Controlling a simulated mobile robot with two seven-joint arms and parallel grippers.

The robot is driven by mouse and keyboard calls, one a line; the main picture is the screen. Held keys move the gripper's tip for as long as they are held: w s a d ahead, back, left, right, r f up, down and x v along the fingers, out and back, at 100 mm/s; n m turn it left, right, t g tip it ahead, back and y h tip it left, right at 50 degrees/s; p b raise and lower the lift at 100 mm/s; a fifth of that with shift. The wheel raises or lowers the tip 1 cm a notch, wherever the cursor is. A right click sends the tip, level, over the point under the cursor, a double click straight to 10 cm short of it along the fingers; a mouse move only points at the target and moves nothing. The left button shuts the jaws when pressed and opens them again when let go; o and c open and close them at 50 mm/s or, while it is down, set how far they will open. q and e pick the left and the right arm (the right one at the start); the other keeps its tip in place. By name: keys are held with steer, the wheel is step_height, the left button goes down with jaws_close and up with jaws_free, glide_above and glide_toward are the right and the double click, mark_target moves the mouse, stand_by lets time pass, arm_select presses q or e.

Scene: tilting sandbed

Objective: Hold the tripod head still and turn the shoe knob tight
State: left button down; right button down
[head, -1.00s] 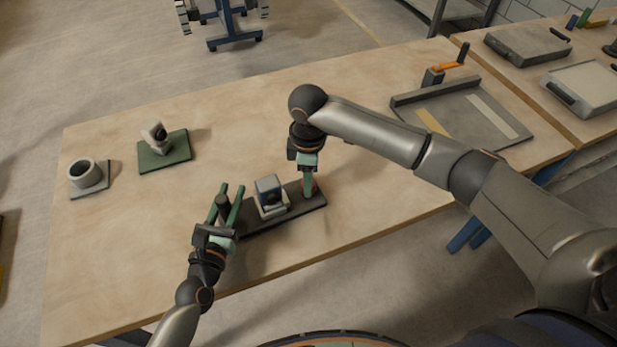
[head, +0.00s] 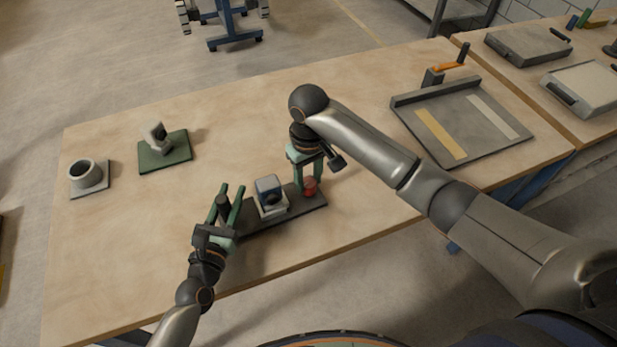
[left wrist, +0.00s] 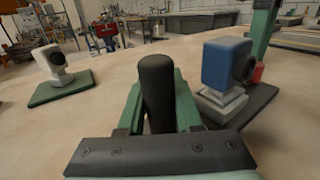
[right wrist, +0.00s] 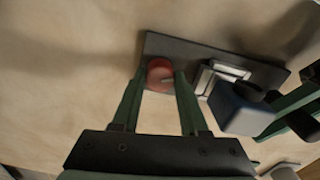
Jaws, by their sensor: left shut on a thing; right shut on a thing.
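The tripod head is a dark base plate (head: 262,219) on the wooden table, with a black upright handle (left wrist: 157,88) at its left end. A pale shoe (head: 272,210) in the middle carries a blue block (head: 268,189) with a dark round front. A red knob (head: 310,185) is at the right end; it also shows in the right wrist view (right wrist: 160,73). My left gripper (head: 230,191) is shut around the black handle. My right gripper (right wrist: 160,84) reaches down from above with its green fingers on either side of the red knob, shut on it.
A grey tray (head: 470,125) with two strips lies at the right. The table behind the tripod head is clear.

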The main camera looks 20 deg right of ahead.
mark_target(309, 180)
steer(key=m, duration=1.1)
steer(key=shift+m, duration=1.6)
steer(key=shift+d, duration=0.1)
steer(key=shift+c, duration=2.1)
jaws_free()
steer(key=r, duration=0.4)
steer(key=shift+w, duration=0.2)
step_height(309, 180, up, 8)
steer(key=shift+s, duration=0.25)
